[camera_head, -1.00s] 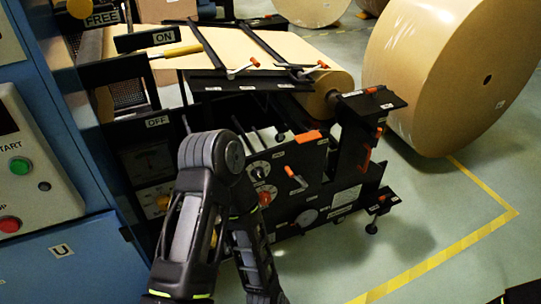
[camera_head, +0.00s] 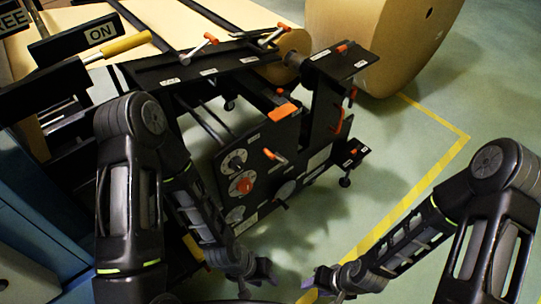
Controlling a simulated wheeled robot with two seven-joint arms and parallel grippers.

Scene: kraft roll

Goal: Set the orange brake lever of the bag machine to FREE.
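The black bag machine (camera_head: 265,165) carries several orange-handled parts. A short orange-tipped lever (camera_head: 273,155) sits on its front panel, above a red knob (camera_head: 241,184). A wider orange handle (camera_head: 283,112) is above it and a curved orange lever (camera_head: 338,126) is on the right side. I cannot tell which is the brake lever; the small labels are unreadable. A FREE label (camera_head: 12,20) is cut off at the upper left, away from these levers. My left gripper (camera_head: 260,272) and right gripper (camera_head: 312,281) are low in front of the machine, apart from it, and show no held object.
A yellow-handled lever (camera_head: 125,45) is beside an ON plate (camera_head: 100,32) at the upper left. A kraft roll (camera_head: 375,40) stands behind the machine. Yellow floor tape (camera_head: 425,183) runs along the right. The floor between machine and tape is clear.

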